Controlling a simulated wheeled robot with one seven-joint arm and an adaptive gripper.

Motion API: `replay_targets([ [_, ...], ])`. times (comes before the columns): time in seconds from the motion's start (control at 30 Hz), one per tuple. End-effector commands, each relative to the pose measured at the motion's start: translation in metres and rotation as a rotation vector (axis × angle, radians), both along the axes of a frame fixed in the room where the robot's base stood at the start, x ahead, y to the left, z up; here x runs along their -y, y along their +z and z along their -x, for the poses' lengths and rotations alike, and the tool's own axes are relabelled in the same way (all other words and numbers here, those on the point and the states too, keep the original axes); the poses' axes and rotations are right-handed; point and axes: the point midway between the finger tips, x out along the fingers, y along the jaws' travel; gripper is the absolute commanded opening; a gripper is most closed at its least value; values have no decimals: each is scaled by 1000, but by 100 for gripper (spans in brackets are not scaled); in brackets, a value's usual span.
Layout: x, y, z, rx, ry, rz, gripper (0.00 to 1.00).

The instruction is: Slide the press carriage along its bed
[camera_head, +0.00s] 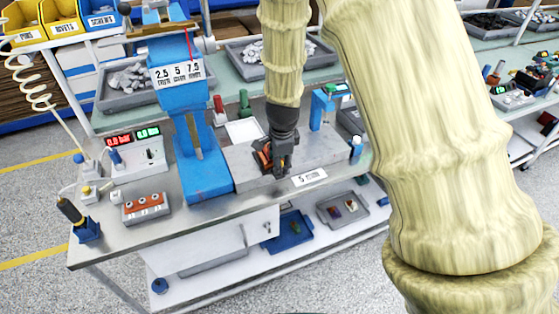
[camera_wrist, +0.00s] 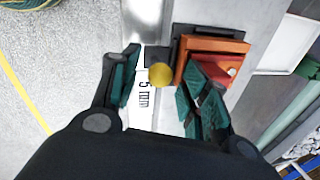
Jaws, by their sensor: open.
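The press carriage is an orange and dark block (camera_head: 262,157) on the grey bed (camera_head: 325,146), right of the blue press (camera_head: 185,95). In the wrist view the carriage (camera_wrist: 222,47) is an orange-framed nest on a dark base. A round brass knob (camera_wrist: 160,75) is at its side, by a white "5 mm" label (camera_wrist: 143,92). My gripper (camera_head: 281,170) points down at the carriage and partly hides it. In the wrist view my gripper (camera_wrist: 165,88) is open, with the knob between its fingers. The right finger overlaps the orange frame; I cannot tell if it touches.
Left on the bench are a meter box (camera_head: 140,155) with red and green displays, a tray of orange parts (camera_head: 146,207) and a black-handled tool in a blue stand (camera_head: 82,222). Grey bins (camera_head: 135,85) stand behind. A blue stand (camera_head: 322,105) is at the back right.

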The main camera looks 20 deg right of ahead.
Motion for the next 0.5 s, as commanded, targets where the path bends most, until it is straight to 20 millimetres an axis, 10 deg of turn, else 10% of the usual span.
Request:
replay_targets([
  [0.5, -2, 55, 9, 3, 0, 2, 45],
])
